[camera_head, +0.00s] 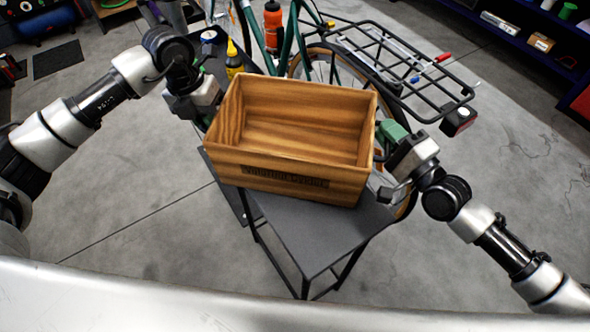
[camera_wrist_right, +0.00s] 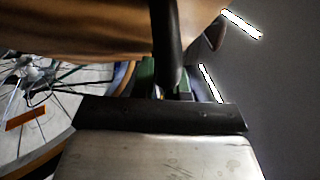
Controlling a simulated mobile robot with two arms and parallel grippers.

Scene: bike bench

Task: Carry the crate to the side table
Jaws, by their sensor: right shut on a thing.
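The empty wooden crate (camera_head: 285,165), with a dark label on its near side, is in the middle of the head view, above the dark table (camera_head: 325,240). I cannot tell whether its bottom touches the table. My right gripper (camera_head: 382,158) is shut on the crate's right end. Its wood fills the upper left of the right wrist view (camera_wrist_right: 80,35), beside a dark finger. My left gripper (camera_head: 205,112) is at the crate's left end. Its fingertips are partly hidden there, so its grip is unclear.
A bicycle with a black rear rack (camera_head: 400,65) stands right behind the crate. A yellow bottle (camera_head: 234,60) and an orange bottle (camera_head: 273,25) show behind it. A shelf (camera_head: 545,35) stands at the upper right. Grey floor (camera_head: 130,225) is clear at the left.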

